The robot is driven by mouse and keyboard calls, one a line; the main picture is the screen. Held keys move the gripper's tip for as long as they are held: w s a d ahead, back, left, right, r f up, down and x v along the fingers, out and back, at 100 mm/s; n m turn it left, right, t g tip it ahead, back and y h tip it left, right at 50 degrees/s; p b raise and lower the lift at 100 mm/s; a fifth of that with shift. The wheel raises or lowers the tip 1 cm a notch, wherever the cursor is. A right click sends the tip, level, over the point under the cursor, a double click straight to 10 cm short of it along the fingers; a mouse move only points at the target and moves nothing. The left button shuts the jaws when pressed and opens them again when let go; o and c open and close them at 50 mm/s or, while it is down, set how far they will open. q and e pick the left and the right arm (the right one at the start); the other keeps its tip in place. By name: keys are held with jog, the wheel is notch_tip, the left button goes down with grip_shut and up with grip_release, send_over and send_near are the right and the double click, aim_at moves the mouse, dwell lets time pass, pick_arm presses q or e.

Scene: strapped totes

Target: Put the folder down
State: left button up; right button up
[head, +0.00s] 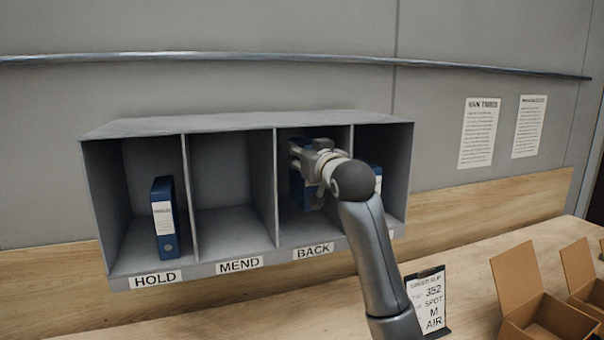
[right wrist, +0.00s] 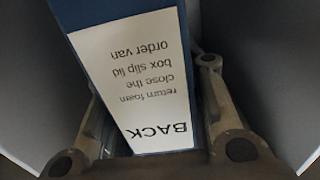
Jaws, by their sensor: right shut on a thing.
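My right gripper (head: 314,164) is shut on a blue folder (head: 297,187) inside the BACK compartment of the grey shelf unit (head: 245,127). In the right wrist view the folder (right wrist: 130,80) stands between the two fingers, and its white label reads BACK with smaller lines of text, upside down. The gripper and arm hide part of the folder in the head view. I cannot tell whether its bottom touches the compartment floor. My left gripper is not in view.
Another blue folder (head: 164,218) stands in the HOLD compartment. The MEND compartment (head: 232,228) is empty. A blue folder (head: 376,171) shows partly in the rightmost compartment behind my arm. A slip stand (head: 428,298) and open cardboard boxes (head: 545,318) are on the wooden bench.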

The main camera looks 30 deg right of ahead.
aim_at(302, 181)
jog(key=f, duration=0.1)
jog(key=w+f, duration=0.1)
jog(key=shift+w+d+f+p, duration=0.15)
jog(key=shift+f+p, duration=0.2)
jog(key=shift+f, duration=0.45)
notch_tip(302, 181, down, 2)
jog(key=shift+f+p, duration=0.1)
jog(key=shift+p, duration=0.3)
jog(key=shift+w+f+p, duration=0.1)
jog(key=shift+f+p, duration=0.3)
jog(key=shift+f, duration=0.1)
jog(key=shift+f, duration=0.15)
jog(key=o, duration=1.2)
jog(key=shift+f, duration=0.1)
jog(key=shift+c, duration=0.2)
